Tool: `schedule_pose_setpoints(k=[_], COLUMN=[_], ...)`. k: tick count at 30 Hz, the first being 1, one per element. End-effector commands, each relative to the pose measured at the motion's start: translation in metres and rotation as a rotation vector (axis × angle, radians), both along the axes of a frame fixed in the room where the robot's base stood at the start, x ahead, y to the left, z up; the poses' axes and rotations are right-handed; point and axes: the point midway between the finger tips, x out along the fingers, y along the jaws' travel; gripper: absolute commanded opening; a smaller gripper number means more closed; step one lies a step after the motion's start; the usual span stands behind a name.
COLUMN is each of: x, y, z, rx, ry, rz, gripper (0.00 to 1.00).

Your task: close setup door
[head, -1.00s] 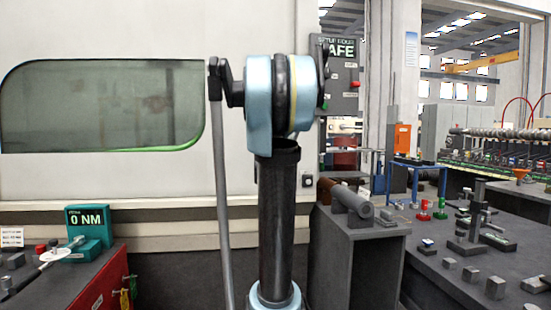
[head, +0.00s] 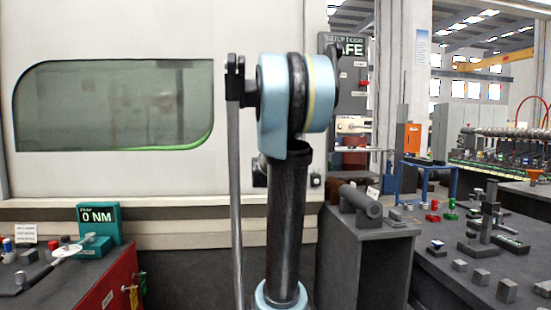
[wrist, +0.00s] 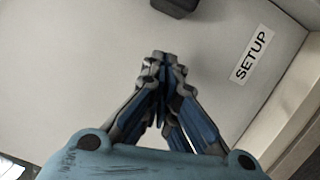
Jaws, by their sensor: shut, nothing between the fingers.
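The setup door is most likely the large pale machine panel (head: 150,185) with a dark green-tinted window (head: 115,105); the head view does not show clearly whether it is open. The wrist view shows a pale surface (wrist: 70,70) with a "SETUP" label (wrist: 252,54) at the right. A dark block, perhaps a handle (wrist: 176,5), sits at the top edge there. My gripper (wrist: 160,62) is shut and empty in front of this surface, below the dark block in the picture. Contact cannot be told. In the head view my arm hides the gripper.
A "SETUP DOOR ... SAFE" sign (head: 345,46) hangs right of my arm. A dark cabinet with a cylinder (head: 372,235) stands at the right. A bench with a green "0 NM" display (head: 98,220) and red front is at the lower left.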

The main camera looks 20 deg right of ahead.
Motion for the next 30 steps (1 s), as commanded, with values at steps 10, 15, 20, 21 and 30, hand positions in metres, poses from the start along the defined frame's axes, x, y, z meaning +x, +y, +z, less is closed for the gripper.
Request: schedule_pose_setpoints(k=[10, 15, 20, 21, 30], x=[-0.043, -0.06, -0.072, -0.074, -0.098], y=[0.014, 0.022, 0.027, 0.028, 0.02], z=[-0.002, -0.003, -0.004, -0.004, -0.015], rx=[-0.002, 0.0, 0.0, -0.001, 0.107], ry=[0.0, 0.0, -0.001, 0.0, -0.022], rz=[-0.004, -0.004, -0.004, -0.004, -0.065], gripper=[0.0, 0.0, 0.0, 0.0, 0.0])
